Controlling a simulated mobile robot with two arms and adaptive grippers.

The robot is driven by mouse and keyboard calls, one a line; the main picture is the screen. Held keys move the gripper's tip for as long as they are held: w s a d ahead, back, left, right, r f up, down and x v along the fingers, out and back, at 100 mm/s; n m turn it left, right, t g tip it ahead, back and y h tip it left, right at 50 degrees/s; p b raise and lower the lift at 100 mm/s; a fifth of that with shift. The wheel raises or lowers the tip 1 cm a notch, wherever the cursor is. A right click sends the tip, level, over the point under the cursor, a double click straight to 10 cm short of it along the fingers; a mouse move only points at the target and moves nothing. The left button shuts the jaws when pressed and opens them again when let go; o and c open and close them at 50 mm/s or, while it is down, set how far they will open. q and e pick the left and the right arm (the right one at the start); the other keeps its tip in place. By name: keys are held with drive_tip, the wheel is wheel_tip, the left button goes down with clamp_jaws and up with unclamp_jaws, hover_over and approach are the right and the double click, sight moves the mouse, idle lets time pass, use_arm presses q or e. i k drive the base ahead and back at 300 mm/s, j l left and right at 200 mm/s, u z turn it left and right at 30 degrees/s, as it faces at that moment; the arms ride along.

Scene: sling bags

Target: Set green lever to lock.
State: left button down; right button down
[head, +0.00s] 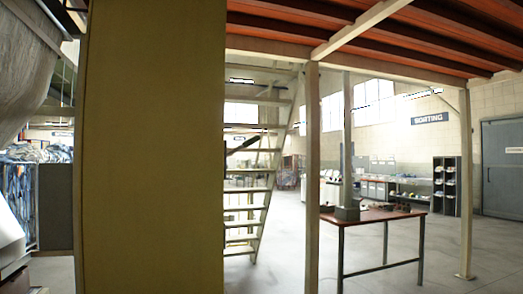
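No green lever can be made out in the head view. A dark, slanted bar (243,145) sticks out past the right edge of a tall olive-yellow panel (150,150); I cannot tell what it is. The panel fills much of the left half and hides what is behind it. Neither of my grippers is in view.
A pale staircase (247,205) rises behind the panel. A table (385,217) with a red-brown top stands right of a pale post (312,180). Shelves (446,185) and a grey door (503,168) are at the far right. Open floor (450,270) lies front right.

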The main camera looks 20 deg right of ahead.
sight(254, 139)
drive_tip(key=l+u, duration=0.15)
drive_tip(key=l, duration=0.95)
drive_tip(key=l+u, duration=0.15)
drive_tip(key=l, duration=0.9)
